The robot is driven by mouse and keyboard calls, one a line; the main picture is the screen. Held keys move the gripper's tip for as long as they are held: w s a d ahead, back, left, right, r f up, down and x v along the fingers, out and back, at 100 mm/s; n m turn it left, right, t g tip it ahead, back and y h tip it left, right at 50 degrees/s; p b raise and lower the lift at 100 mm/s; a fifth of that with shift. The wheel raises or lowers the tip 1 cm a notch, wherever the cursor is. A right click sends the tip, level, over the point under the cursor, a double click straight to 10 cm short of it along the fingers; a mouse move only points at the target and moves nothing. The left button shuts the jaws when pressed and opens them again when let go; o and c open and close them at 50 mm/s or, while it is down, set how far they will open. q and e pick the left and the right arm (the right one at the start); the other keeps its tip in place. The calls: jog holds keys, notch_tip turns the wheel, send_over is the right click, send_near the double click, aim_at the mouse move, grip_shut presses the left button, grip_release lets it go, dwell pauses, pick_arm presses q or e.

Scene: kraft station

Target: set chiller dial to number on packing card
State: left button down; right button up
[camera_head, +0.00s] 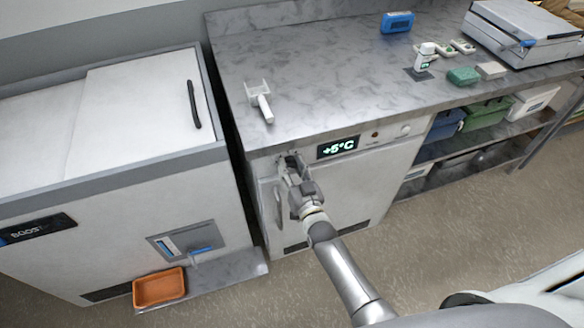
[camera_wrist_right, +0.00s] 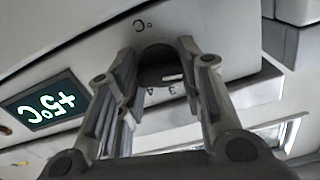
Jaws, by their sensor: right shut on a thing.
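The chiller (camera_head: 345,185) stands under the steel counter, its lit display (camera_head: 338,147) reading what looks like +5°C. The same display shows upside down in the right wrist view (camera_wrist_right: 45,106). My right gripper (camera_head: 289,164) is at the chiller's front panel, left of the display, and mostly covers the dial in the head view. In the right wrist view the dark round dial (camera_wrist_right: 161,66) sits between the two fingers, which are shut on it. A pale mark shows on the dial, with small print beside it. I cannot make out a packing card. My left gripper is out of view.
A white-handled tool (camera_head: 262,104) lies on the counter above the dial. A blue device (camera_head: 397,22), a green block (camera_head: 463,76) and a steel machine (camera_head: 525,35) are further right. A white chest (camera_head: 140,110) stands left, with an orange tray (camera_head: 159,288) below its front.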

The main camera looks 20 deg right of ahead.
jog(key=shift+f, duration=0.1)
dwell(0.4)
jog(key=o, duration=1)
jog(key=shift+o, duration=0.2)
jog(key=s, duration=1.2)
jog(key=shift+d, duration=0.15)
